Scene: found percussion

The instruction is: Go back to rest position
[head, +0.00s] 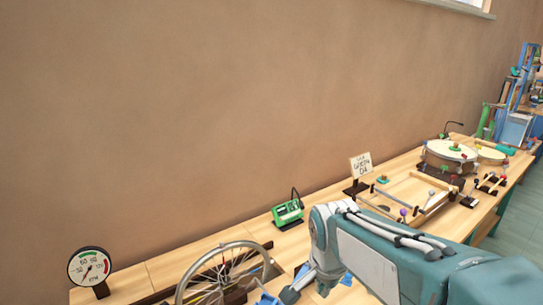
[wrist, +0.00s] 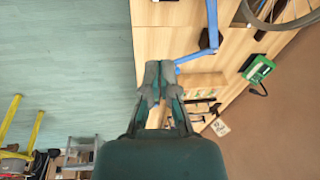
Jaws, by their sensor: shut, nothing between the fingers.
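My gripper (wrist: 158,78) shows in the wrist view with its dark fingertips together and nothing between them. It is over the light wooden bench (wrist: 165,35), near the bench edge where the greenish floor begins. In the head view my arm reaches in from the lower right and bends down over the bench. The gripper's tips cannot be made out clearly there.
A spoked wheel (head: 222,275), a round gauge (head: 90,267) and a green device (head: 288,212) stand along the bench. A wooden frame (head: 432,207), a small sign (head: 361,166) and drums (head: 451,151) are farther right. Blue bars (wrist: 212,25) lie close to my gripper. The wall above is clear.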

